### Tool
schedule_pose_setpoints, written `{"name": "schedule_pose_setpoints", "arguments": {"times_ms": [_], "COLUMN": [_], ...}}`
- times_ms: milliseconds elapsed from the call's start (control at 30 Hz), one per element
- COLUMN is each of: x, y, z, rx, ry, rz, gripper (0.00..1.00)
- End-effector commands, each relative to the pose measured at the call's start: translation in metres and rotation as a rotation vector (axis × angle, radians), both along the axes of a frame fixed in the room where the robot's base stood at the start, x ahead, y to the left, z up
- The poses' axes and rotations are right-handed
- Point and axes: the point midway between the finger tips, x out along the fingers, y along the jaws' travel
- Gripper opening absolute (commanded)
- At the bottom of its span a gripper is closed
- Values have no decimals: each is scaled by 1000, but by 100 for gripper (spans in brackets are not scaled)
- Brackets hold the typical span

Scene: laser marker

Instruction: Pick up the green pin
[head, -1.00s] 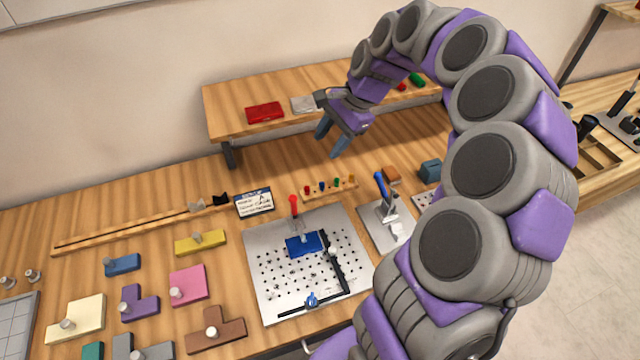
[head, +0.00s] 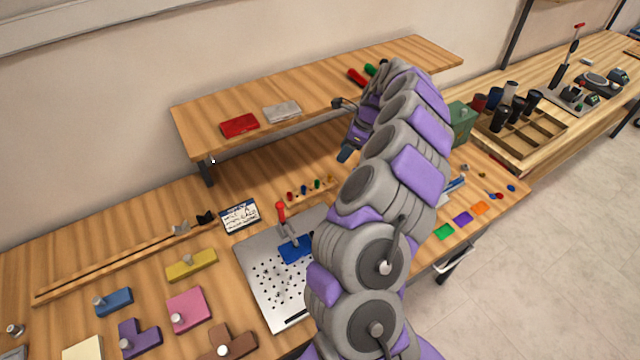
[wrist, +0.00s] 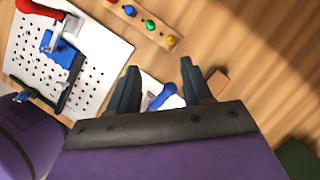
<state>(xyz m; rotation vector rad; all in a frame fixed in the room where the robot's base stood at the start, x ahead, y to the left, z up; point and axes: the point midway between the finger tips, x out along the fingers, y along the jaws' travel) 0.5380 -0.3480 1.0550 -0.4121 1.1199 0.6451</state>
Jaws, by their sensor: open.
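The green pin (head: 317,184) stands in a small wooden rack (head: 299,199) with red, blue and yellow pins, behind the perforated plate. In the wrist view the green pin (wrist: 150,25) is near the top, between the blue pin (wrist: 130,10) and the yellow pin (wrist: 172,40). My gripper (head: 347,154) is open, above the table and to the right of the rack in the head view. In the wrist view my fingers (wrist: 160,72) are spread apart with nothing held, and the green pin lies beyond their tips.
A perforated metal plate (head: 258,262) with a red-handled clamp (head: 281,212) stands close by. A blue-handled tool (wrist: 161,97) shows below, between my fingers. A raised wooden shelf (head: 330,100) with red and grey cases is behind. A brown block (wrist: 218,82) lies beside the right finger.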

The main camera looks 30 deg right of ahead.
Motion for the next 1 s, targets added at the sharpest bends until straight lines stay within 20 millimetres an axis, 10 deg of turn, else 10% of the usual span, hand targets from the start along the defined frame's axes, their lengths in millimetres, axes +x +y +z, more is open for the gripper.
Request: {"name": "schedule_pose_setpoints", "arguments": {"times_ms": [467, 1000], "x": [26, 46], "y": [23, 50], "z": [-88, -132], "rx": [4, -6], "ry": [3, -2], "rz": [5, 6], "gripper": [49, 49]}}
